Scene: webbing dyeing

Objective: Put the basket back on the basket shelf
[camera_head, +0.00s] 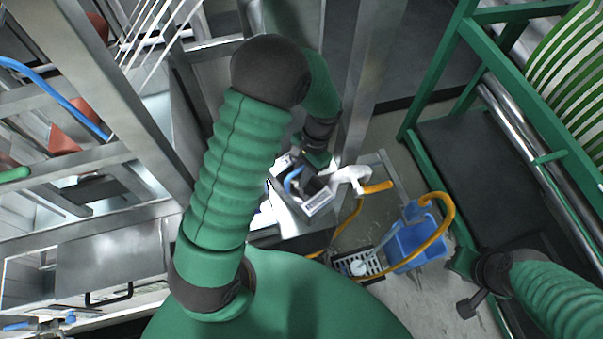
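My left arm comes over from the lower left. Its dark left gripper (304,183) is at a light box-like thing with a printed label (319,204); its fingers are hard to make out, so I cannot tell whether they are shut on it. A white cloth-like piece (347,177) lies just right of it. A blue open container (418,254) stands on the floor, with a yellow hose across it. A grey slotted crate (352,267) is left of it. I cannot tell which of these is the basket. My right gripper (468,303) is at the lower right, its fingers unclear.
Metal shelving (75,165) with orange cones (62,141) fills the left. A green metal frame (428,88) with rollers stands at the right, near a green-and-white striped roll (570,80). Bare floor (390,290) shows in the lower middle. Yellow hose lies on it.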

